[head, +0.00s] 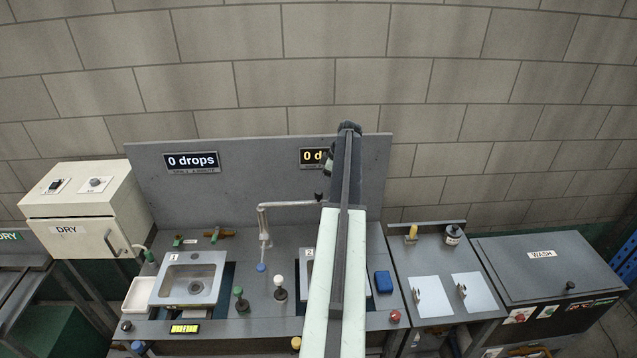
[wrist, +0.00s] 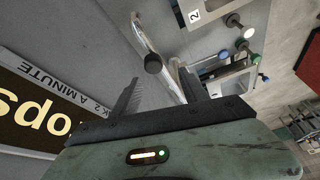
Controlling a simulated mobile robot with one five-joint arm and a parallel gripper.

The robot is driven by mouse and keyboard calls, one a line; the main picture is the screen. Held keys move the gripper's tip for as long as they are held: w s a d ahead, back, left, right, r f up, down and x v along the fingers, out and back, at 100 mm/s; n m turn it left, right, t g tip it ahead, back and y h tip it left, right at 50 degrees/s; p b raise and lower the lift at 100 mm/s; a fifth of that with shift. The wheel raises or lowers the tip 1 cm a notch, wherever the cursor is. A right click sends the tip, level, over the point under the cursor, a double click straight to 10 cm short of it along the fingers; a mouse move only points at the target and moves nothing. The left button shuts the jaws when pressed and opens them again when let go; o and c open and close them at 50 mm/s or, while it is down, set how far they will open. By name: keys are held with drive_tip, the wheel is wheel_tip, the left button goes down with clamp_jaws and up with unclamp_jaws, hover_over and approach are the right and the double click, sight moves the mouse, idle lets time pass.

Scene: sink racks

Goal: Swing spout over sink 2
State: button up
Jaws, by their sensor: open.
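The silver spout (head: 264,220) runs left from beside my arm and bends down between the two sinks. In the wrist view the silver pipe (wrist: 177,82) and a dark round knob (wrist: 153,64) lie ahead of my gripper (wrist: 160,85). Its two dark fingers are apart, with nothing held; the knob shows between them, and contact cannot be told. Sink 2 (head: 307,275) is mostly hidden behind my arm; its corner with the label 2 shows in the wrist view (wrist: 196,15). Sink 1 (head: 190,276) is at the left.
The upright back panel (head: 260,170) carries a "0 drops" display (head: 191,161) and a second, partly hidden one. A green knob (head: 239,302) and a white knob (head: 279,286) stand between the sinks. A blue block (head: 383,281) lies right of my arm.

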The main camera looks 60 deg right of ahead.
drive_tip(key=b+x, duration=0.4)
drive_tip(key=b, duration=0.1)
drive_tip(key=d+b+x, duration=0.1)
drive_tip(key=b+x, duration=0.1)
drive_tip(key=x, duration=0.1)
drive_tip(key=shift+s+d+f+b, duration=0.15)
drive_tip(key=shift+s+f+b, duration=0.15)
drive_tip(key=shift+s+b, duration=0.1)
drive_tip(key=shift+r, duration=0.15)
clamp_jaws()
idle(0.8)
